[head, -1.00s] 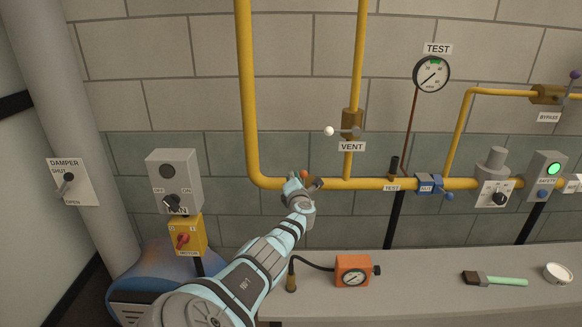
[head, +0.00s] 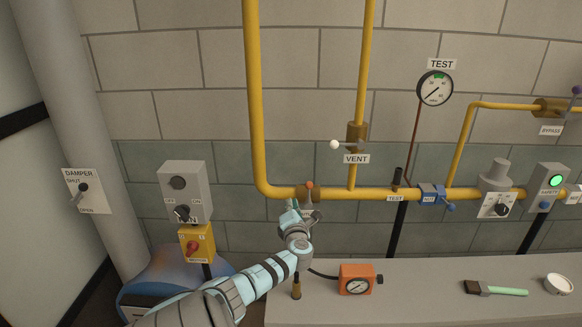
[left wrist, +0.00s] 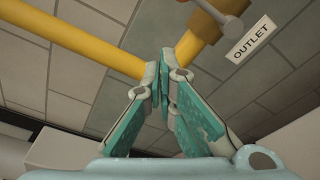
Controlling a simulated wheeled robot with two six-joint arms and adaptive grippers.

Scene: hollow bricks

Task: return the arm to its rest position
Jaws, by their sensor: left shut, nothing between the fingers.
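My left gripper (head: 298,209) is in front of the wall, just below the yellow pipe (head: 365,194), with its arm coming up from the bottom left. In the left wrist view the left gripper (left wrist: 164,62) has its fingertips together, with nothing between them. In the left wrist view the yellow pipe (left wrist: 95,45) and a label reading OUTLET (left wrist: 251,38) lie beyond the fingers. My right gripper is not in view.
A grey bench (head: 430,300) carries an orange gauge box (head: 357,279), a brush (head: 495,289) and a white roll (head: 558,284). A fan switch box (head: 183,192) and yellow motor switch (head: 197,244) stand at left. The vent valve (head: 356,137) is above right.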

